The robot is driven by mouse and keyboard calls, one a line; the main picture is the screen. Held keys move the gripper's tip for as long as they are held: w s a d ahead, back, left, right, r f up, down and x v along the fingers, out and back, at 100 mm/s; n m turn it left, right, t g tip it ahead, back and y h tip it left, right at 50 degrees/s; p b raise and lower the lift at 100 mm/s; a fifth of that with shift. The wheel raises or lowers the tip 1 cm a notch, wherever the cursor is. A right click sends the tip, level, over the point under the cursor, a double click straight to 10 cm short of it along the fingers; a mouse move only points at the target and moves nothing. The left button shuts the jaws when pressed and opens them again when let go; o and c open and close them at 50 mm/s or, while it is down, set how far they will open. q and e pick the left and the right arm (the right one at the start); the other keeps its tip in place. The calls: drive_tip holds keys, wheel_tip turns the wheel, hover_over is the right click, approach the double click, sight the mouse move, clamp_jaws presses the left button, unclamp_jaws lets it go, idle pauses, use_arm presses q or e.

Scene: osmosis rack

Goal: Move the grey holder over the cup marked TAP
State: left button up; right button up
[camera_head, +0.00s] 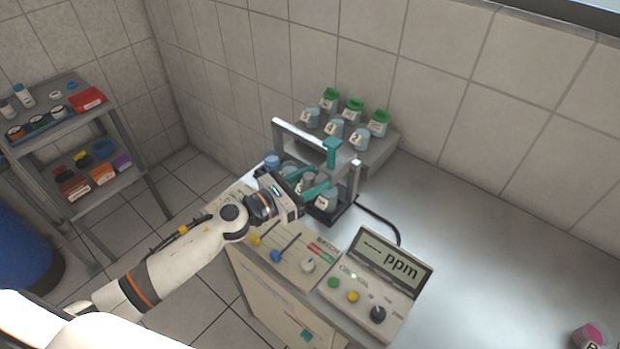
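My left gripper (315,178) reaches in from the left, low over the cups under a pale rail frame (312,138). Its two teal fingers stand apart, and no firm grip on anything shows. A small grey piece (308,182) shows between the fingers; I cannot tell whether it is the grey holder or a cup. A teal piece (333,150) stands at the rail. A blue-topped cup (272,161) and a dark-based cup (325,201) stand in the row, partly hidden by my gripper. No TAP mark is readable. My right gripper is out of view.
Behind the frame, a grey stepped stand (376,152) bears several green-capped and grey bottles. A ppm meter (372,285) and a control panel with knobs (285,252) lie in front. The bench (480,240) is clear to the right, except a pink jar (590,335). A shelf (125,180) stands left.

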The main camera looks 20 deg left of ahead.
use_arm(q)
drive_tip(key=shift+a, duration=0.1)
drive_tip(key=shift+s+a+f, duration=0.15)
drive_tip(key=shift+s+a, duration=0.05)
drive_tip(key=shift+s, duration=0.05)
drive_tip(key=b+v, duration=0.5)
drive_tip(key=v, duration=0.6)
drive_tip(key=shift+s, duration=0.1)
